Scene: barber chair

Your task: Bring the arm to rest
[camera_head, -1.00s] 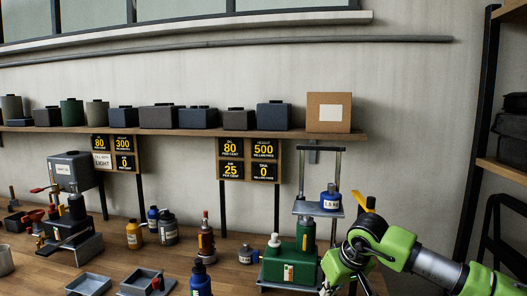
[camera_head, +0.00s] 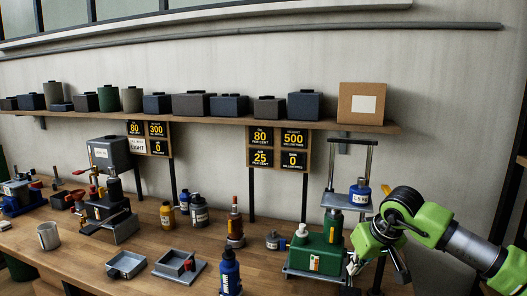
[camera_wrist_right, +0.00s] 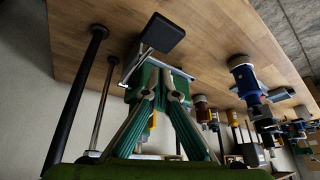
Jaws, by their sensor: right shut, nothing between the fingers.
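My right arm (camera_head: 440,228), green and grey with a black joint, reaches in from the right edge in the head view. Its gripper (camera_head: 355,264) points down beside the right end of the green machine (camera_head: 318,254), low over the bench. In the right wrist view the two fingers (camera_wrist_right: 163,92) come together and hold nothing. The green machine body shows just beyond them, partly hidden; I cannot tell whether they touch it. My left gripper is in neither view.
A blue bottle (camera_head: 360,192) stands on the machine's raised plate. Another blue bottle (camera_head: 229,272), grey trays (camera_head: 126,264) and a metal cup (camera_head: 48,236) are on the wooden bench (camera_head: 80,262). A shelf (camera_head: 215,120) with dark boxes and a cardboard box (camera_head: 361,103) runs above.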

